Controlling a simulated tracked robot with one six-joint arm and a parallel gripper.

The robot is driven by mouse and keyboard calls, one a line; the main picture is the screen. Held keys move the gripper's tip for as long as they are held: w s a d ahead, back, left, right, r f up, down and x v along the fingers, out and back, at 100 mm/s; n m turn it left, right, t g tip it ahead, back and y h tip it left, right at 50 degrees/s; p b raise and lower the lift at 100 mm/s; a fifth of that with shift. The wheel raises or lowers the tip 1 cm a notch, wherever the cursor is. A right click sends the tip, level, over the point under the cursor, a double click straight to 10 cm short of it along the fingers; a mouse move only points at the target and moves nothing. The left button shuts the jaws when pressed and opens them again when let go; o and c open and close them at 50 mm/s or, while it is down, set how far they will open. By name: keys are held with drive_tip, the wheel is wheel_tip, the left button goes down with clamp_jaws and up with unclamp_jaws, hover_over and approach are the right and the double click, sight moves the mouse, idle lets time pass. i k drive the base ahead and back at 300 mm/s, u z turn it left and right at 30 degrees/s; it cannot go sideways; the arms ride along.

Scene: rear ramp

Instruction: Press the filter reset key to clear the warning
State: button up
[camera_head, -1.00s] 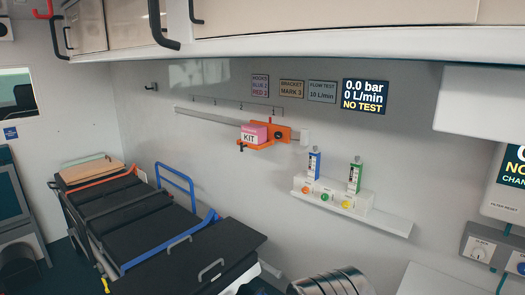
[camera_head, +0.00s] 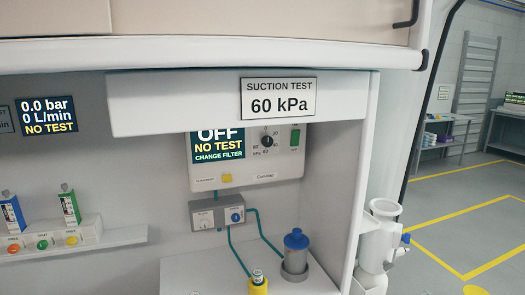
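The suction unit (camera_head: 263,170) is a white panel in a wall recess at the middle of the head view. Its dark screen (camera_head: 218,147) reads OFF, NO TEST, CHANGE FILTER, with the top partly hidden by the overhanging ledge. A small yellow key (camera_head: 227,178) sits below the screen, right of a small label too blurred to read fully here. A dial (camera_head: 267,141) and a green switch (camera_head: 295,140) are at the panel's upper right. My gripper does not show in this view.
A grey box with two knobs (camera_head: 217,215) sits below the panel, with teal hoses. A blue-capped canister (camera_head: 295,254) and a yellow-based item (camera_head: 258,283) stand on the shelf below. A white overhang (camera_head: 180,105) bears a sign reading SUCTION TEST 60 kPa (camera_head: 278,98).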

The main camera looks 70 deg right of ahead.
sight(228, 178)
drive_tip(key=z, duration=2.15)
drive_tip(key=k, duration=0.6)
drive_tip(key=z, duration=0.15)
drive_tip(key=i, duration=0.5)
drive_tip(key=u, duration=0.05)
